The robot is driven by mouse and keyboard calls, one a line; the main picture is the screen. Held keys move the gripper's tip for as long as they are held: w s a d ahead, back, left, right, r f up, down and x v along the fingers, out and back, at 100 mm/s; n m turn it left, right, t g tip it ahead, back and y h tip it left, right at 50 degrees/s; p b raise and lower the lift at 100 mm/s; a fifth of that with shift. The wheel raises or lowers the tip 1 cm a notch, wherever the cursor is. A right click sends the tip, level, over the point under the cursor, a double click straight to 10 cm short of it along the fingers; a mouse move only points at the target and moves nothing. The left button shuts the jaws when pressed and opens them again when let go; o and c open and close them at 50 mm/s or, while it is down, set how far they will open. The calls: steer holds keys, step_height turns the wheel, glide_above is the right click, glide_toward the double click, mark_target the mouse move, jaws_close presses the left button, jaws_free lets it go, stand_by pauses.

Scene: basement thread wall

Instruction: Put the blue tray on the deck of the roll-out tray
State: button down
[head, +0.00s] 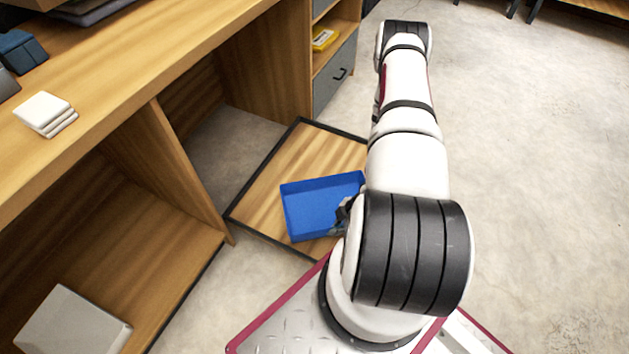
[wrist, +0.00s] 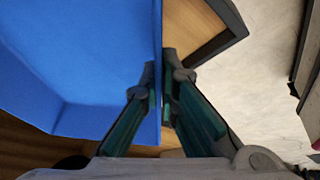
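The blue tray (head: 318,208) is open-topped and lies over the wooden deck of the roll-out tray (head: 300,155) in the head view. Whether it touches the deck or hangs just above it, I cannot tell. My gripper (head: 343,214) is at its right wall, partly hidden behind my arm. In the wrist view, the fingers of my gripper (wrist: 161,75) are closed on either side of the wall of the blue tray (wrist: 85,50). Part of the deck (wrist: 195,28) with its dark rim shows beyond that wall. My arm hides the deck's right part.
A wooden workbench (head: 170,60) runs along the left, with white tiles (head: 45,112) on top. A pale box (head: 72,322) sits in its lower bay. A grey drawer (head: 335,78) with a dark handle stands beyond the deck. The concrete floor (head: 530,180) at right is clear.

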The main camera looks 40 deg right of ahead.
mark_target(326, 208)
steer(key=s+a+f+n, duration=0.1)
steer(key=s+a+f, duration=0.1)
steer(key=s+a, duration=0.15)
steer(key=w+d+b, duration=0.1)
steer(key=w+d, duration=0.1)
steer(key=w, duration=0.2)
steer(key=w+d+f+b, duration=0.1)
steer(key=w+d+b, duration=0.1)
steer(key=w, duration=0.3)
steer(key=w+d+b, duration=0.1)
steer(key=w+d, duration=0.3)
steer(key=shift+w+f+b, duration=0.3)
steer(key=shift+f+b, duration=0.05)
steer(key=shift+f, duration=0.05)
steer(key=shift+s+a+f+b, duration=0.1)
steer(key=shift+f+b, duration=0.9)
steer(key=shift+f, duration=0.75)
steer(key=shift+f, duration=0.15)
steer(key=c, duration=1.8)
jaws_free()
